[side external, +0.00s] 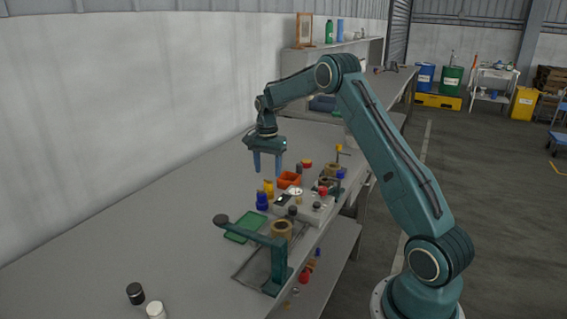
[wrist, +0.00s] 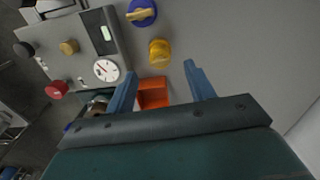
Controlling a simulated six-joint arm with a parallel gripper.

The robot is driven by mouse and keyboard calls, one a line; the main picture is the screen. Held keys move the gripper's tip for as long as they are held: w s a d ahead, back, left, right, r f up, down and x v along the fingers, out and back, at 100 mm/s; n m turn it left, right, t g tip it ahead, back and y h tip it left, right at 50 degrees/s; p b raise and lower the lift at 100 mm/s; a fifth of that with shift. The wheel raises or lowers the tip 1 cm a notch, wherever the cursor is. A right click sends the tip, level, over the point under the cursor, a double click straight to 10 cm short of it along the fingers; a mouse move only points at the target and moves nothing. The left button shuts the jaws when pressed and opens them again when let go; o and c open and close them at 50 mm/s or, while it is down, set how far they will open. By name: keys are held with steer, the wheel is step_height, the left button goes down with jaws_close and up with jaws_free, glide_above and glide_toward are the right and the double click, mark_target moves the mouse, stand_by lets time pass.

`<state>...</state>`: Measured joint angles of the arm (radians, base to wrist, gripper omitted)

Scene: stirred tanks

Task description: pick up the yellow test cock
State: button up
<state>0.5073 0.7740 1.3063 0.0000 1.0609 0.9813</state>
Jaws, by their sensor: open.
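The yellow test cock (wrist: 159,52) appears as a small round yellow fitting on the grey bench in the wrist view, just beyond the fingertips and between their lines. In the side view a small yellow piece (side external: 268,188), which looks like the same one, stands behind a blue fitting. My gripper (side external: 267,172) points down above the bench with its two blue fingers apart and nothing between them. In the wrist view my gripper (wrist: 160,72) is open too, and I see no contact with the yellow cock.
An orange bin (wrist: 153,93) lies close to the cock, and a blue fitting (wrist: 142,12) with a tan handle is beside it. A grey panel with a white dial (wrist: 106,70) and knobs is to the left. A green tray (side external: 245,228) and stand are nearer; the bench beside the wall is clear.

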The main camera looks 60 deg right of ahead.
mark_target(268, 181)
steer(key=shift+f, duration=0.2)
steer(key=shift+d+f, duration=0.1)
steer(key=shift+f, duration=2.45)
steer(key=c, duration=1.1)
steer(key=shift+r, duration=0.2)
step_height(268, 181, up, 20)
steer(key=shift+f, duration=0.15)
steer(key=shift+s+f, duration=0.1)
steer(key=shift+s, duration=0.05)
